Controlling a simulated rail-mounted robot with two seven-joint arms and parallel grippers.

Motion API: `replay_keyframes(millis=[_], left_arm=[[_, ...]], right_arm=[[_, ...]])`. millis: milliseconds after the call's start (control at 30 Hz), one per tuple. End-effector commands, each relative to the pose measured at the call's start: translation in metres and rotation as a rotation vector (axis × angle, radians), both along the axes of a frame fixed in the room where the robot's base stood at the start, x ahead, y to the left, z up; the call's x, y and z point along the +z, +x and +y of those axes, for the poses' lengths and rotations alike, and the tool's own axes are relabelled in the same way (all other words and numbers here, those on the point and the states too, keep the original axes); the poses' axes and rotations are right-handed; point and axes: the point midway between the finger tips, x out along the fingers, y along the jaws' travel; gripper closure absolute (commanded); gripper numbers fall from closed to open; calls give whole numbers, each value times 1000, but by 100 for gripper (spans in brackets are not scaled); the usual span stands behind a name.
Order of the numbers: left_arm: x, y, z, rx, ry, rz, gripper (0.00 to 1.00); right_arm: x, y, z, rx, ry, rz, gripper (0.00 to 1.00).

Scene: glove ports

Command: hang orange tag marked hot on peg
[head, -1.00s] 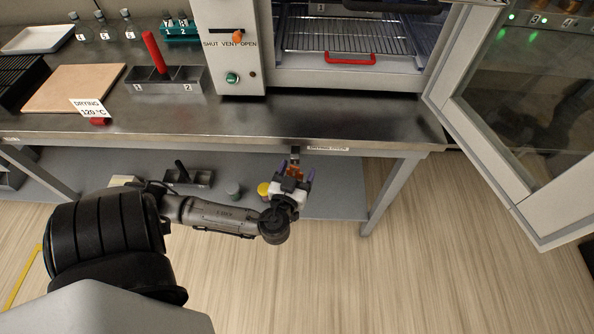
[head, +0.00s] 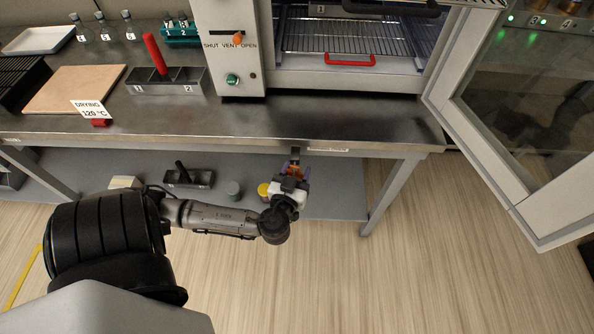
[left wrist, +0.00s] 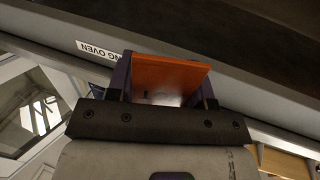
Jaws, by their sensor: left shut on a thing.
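The orange tag (head: 294,169) is at the front edge of the bench, just below a small dark fitting (head: 295,151) that looks like the peg. My left gripper (head: 295,172) is shut on the tag, its purple fingers on either side of it. My right gripper is not in view.
The steel bench (head: 250,122) overhangs a lower shelf (head: 335,200) with a small dark bin (head: 190,178), a grey jar (head: 233,188) and a yellow-lidded jar (head: 264,189). A drying sign (head: 91,108) sits at left.

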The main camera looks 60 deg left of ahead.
Motion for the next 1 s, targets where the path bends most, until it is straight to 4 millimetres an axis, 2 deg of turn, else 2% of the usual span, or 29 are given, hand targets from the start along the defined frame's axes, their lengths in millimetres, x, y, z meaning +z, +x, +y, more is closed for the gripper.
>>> replay_keyframes(millis=[1000], left_arm=[[0,-8,-14,-1,1,-1,78]], right_arm=[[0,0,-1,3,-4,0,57]])
